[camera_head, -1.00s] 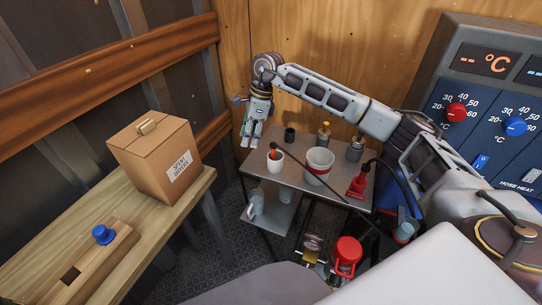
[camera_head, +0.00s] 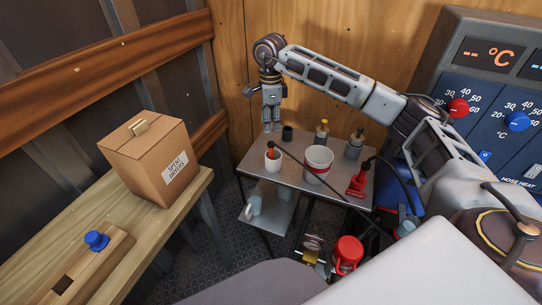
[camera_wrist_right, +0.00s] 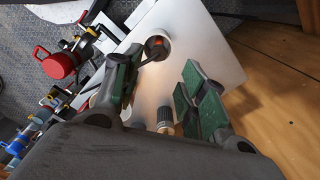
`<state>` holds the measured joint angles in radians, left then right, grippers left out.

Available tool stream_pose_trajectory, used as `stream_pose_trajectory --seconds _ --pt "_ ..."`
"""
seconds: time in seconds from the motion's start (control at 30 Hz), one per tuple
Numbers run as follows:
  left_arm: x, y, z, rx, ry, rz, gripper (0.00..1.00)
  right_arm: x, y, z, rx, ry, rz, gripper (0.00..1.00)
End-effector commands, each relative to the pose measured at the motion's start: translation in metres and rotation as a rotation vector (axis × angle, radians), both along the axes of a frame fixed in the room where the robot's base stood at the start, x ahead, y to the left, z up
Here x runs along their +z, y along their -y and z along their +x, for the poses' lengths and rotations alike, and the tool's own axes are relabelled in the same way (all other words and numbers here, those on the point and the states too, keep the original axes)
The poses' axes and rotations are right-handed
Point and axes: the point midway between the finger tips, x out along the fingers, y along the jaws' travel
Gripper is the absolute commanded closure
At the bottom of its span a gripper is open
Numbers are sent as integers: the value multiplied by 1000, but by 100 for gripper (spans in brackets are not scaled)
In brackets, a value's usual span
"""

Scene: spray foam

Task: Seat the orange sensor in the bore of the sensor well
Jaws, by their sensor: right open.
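The orange sensor (camera_head: 271,146) stands tilted in a white cup (camera_head: 273,164) on the cart, with a dark cable near it. In the right wrist view the sensor (camera_wrist_right: 156,42) shows inside the cup's round mouth, beyond the fingertips. A small dark open cylinder (camera_head: 287,133) on the cart's back edge looks like the sensor well; its bore cannot be seen clearly. My right gripper (camera_head: 271,126) points down, open and empty, at the back left of the cart, just behind the cup and left of the dark cylinder. In the wrist view its fingers (camera_wrist_right: 163,68) are spread apart. My left gripper is out of view.
The grey cart top (camera_head: 256,150) also bears a larger white-and-red cup (camera_head: 318,165), two metal bottles (camera_head: 354,147) and a red tool (camera_head: 358,184). A black hose crosses over the cart. A wooden wall stands close behind; a bench with a cardboard box (camera_head: 150,160) stands left.

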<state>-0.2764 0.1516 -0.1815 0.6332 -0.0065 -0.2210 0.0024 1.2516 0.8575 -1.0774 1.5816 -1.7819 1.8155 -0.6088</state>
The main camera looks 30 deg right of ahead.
Motion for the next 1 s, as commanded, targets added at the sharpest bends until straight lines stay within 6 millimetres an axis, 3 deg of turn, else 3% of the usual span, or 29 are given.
stream_pose_trajectory --seconds 0.2,0.5,0.8,1.0 --pt "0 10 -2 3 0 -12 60 -29 0 -1 0 -4 -1 58" --pt "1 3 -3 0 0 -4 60 -65 0 -1 -1 -2 0 58" --pt "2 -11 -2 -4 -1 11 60 -74 0 0 0 -1 0 58" --pt "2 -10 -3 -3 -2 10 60 -74 0 0 0 -1 0 58"
